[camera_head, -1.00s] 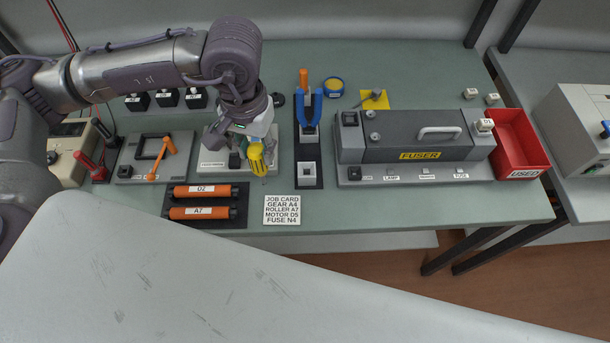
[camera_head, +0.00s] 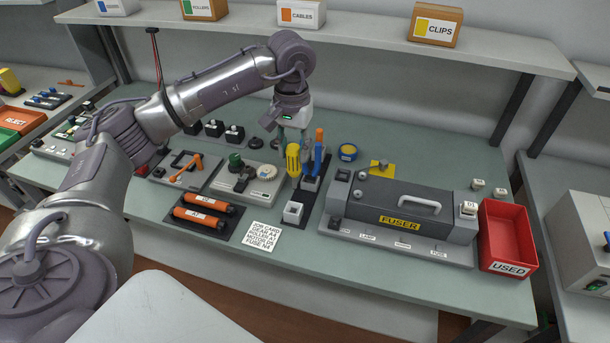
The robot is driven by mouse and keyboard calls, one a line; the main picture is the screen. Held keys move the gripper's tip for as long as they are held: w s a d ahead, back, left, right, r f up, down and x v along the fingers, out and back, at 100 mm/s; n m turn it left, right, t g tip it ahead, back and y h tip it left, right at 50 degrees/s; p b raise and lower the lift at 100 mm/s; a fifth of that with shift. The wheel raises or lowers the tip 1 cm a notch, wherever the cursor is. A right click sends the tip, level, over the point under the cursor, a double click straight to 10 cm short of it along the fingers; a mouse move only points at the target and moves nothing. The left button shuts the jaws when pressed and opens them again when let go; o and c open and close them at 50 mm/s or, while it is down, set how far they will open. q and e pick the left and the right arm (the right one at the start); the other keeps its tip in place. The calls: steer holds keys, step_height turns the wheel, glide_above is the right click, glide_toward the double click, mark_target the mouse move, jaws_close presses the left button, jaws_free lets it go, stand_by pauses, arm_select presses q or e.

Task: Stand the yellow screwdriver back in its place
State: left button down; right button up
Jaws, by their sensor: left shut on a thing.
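The yellow screwdriver (camera_head: 293,158) is held by its handle, roughly upright with the handle on top, in my left gripper (camera_head: 292,142), which is shut on it. It hangs above the dark tool rack (camera_head: 303,208), in front of the blue-handled pliers (camera_head: 318,160) in the picture. The rack's front square socket (camera_head: 292,212) has no tool in it and lies just below the screwdriver. The screwdriver's lower end is hard to make out, and I cannot tell whether it touches anything. My right gripper is out of view.
An orange-handled tool (camera_head: 319,137) stands at the rack's back, close to my gripper. The grey fuser unit (camera_head: 400,205) is right of the rack. A job card (camera_head: 262,236) lies in front.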

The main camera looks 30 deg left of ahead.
mark_target(291, 168)
arm_select(q)
steer(key=shift+w+a+f+b, duration=0.15)
steer(key=shift+a+f+b, duration=0.55)
steer(key=shift+f, duration=0.45)
steer(key=f+b, duration=0.1)
steer(key=f, duration=0.2)
steer(key=shift+d+f+b, duration=0.2)
steer(key=shift+b, duration=0.2)
steer(key=shift+a+f, duration=0.1)
steer(key=shift+f, duration=0.35)
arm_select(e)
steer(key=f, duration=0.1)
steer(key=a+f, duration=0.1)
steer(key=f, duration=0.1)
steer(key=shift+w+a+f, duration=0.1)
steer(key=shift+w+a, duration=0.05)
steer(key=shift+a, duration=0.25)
arm_select(q)
steer(key=shift+b, duration=0.3)
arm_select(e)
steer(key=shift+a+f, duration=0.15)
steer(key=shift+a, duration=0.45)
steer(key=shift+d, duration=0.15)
